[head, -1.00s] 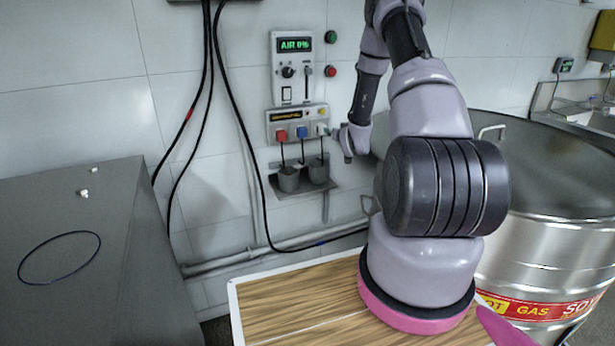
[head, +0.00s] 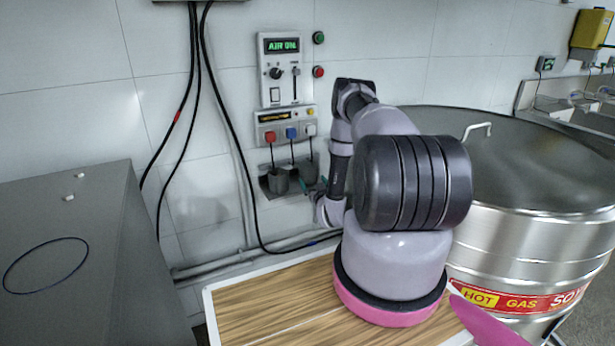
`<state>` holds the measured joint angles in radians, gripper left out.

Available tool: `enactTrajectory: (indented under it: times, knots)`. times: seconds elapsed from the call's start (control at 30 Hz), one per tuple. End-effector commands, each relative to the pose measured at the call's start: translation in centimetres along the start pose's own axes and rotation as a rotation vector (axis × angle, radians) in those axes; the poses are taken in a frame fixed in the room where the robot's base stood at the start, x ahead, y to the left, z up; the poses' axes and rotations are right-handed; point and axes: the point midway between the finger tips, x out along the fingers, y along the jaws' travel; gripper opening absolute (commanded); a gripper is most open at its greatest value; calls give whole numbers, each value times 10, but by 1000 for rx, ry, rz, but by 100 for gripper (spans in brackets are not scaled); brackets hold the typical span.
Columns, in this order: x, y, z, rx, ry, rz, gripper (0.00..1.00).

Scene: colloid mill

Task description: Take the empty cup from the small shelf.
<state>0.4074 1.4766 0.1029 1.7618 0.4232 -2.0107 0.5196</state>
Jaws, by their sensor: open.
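The small shelf (head: 265,186) is a dark ledge on the tiled wall, below the control boxes. Two grey cups stand on it: a left cup (head: 279,182) and a right cup (head: 308,171). I cannot see inside either cup, so which one is empty does not show. My gripper (head: 312,185) is open at the right end of the shelf, close to the lower part of the right cup. Its fingers look small and greenish, and whether they touch the cup is unclear. My wrist and arm cover the area right of the shelf.
A control panel (head: 284,70) is higher up.

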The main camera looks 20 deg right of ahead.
Motion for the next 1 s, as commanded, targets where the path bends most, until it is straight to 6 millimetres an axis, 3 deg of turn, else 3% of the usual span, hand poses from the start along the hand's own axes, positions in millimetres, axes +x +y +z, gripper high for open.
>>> enactTrajectory:
  times: [0.5,0.77,0.8,0.97,1.0]
  knots:
    - [58,1,-3,0,1,-2,100]
    - [62,2,-2,1,-1,0,100]
    - [62,2,-2,1,-1,0,92]
    - [62,2,-2,1,-1,0,31]
    - [62,2,-3,1,0,0,28]
